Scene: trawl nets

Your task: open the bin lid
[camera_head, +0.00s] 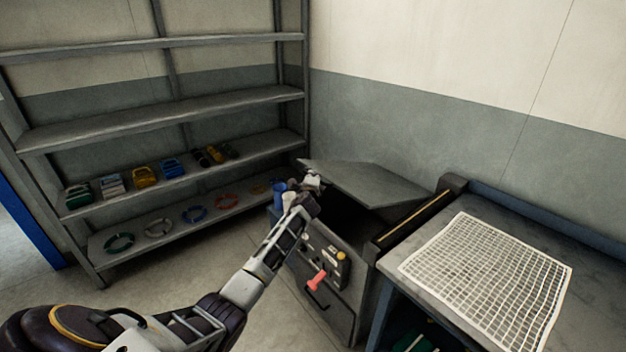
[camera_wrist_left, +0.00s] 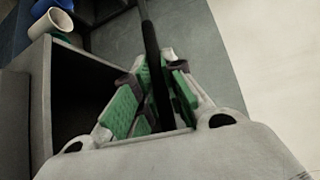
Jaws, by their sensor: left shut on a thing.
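The grey bin (camera_head: 335,292) stands between the shelf and the workbench. Its flat grey lid (camera_head: 372,182) is raised at a slant, and the dark inside shows below it. My left gripper (camera_head: 306,183) is at the lid's left edge. In the left wrist view, the green-padded fingers of my left gripper (camera_wrist_left: 152,98) are shut on the lid's edge, which shows as a dark bar (camera_wrist_left: 150,45) between them. The bin's open interior (camera_wrist_left: 90,95) is on the left there. My right gripper is not in view.
A grey shelf (camera_head: 160,116) with several coils and small items stands at the left. A workbench (camera_head: 420,285) with a white net (camera_head: 490,275) is at the right. A blue cup (camera_head: 279,192) is near the bin's left side. The bin front has a red lever (camera_head: 316,280).

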